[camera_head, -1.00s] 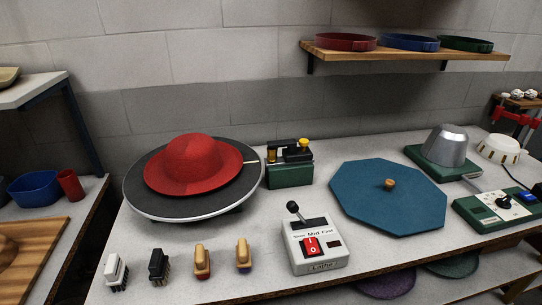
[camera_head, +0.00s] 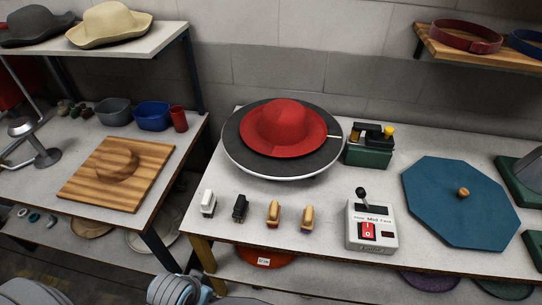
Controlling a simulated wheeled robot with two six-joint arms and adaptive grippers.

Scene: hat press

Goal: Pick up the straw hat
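The straw hat (camera_head: 110,22) is cream coloured with a wavy brim. It sits on the raised white shelf (camera_head: 165,42) at the upper left, to the right of a dark grey hat (camera_head: 36,28). Parts of my own arm show at the bottom edge, but neither gripper's fingers can be seen, and nothing of mine is near the hat.
A red hat (camera_head: 284,124) rests on a dark round plate on the right table. A wooden block (camera_head: 97,190), a blue tub (camera_head: 153,116) and a red cup (camera_head: 179,119) stand on the left table below the shelf. A gap separates the two tables.

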